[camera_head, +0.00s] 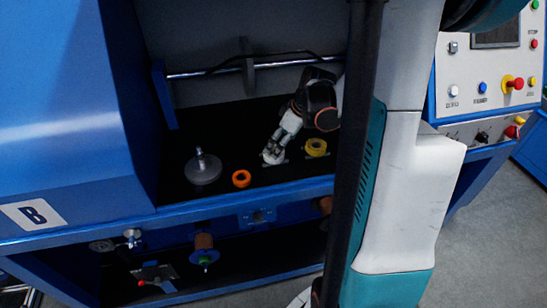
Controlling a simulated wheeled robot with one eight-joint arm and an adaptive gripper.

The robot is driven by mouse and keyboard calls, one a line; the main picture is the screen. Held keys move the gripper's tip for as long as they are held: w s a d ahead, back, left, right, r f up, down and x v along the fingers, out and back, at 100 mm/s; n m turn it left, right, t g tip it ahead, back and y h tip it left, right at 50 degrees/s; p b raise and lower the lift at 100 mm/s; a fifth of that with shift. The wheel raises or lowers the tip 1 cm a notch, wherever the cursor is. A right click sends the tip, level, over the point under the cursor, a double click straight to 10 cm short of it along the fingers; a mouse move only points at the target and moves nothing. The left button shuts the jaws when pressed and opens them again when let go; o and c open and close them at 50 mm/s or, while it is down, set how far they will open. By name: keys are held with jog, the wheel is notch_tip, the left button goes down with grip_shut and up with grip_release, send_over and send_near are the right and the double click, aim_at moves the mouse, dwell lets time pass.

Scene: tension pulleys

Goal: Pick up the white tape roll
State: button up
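The white tape roll (272,160) lies on the black shelf of the blue machine, between an orange roll and a yellow roll. My gripper (276,148) points down at the roll, with its fingertips at or just above it. The fingers partly hide the roll. At this size I cannot tell whether the fingers are open or shut, or whether they touch the roll.
An orange roll (241,179) lies to the left and a yellow roll (316,147) close on the right. A grey metal disc with a post (203,168) stands further left. A horizontal metal bar (240,65) spans behind. A control panel (487,62) is at right.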

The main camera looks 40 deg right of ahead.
aim_at(267, 157)
jog(key=b+x, duration=0.2)
jog(key=x, duration=0.3)
jog(key=shift+w+f+b, duration=0.25)
jog(key=shift+f+b, duration=0.05)
jog(key=shift+f, duration=0.05)
jog(key=shift+r, duration=0.1)
jog(key=c, duration=1.1)
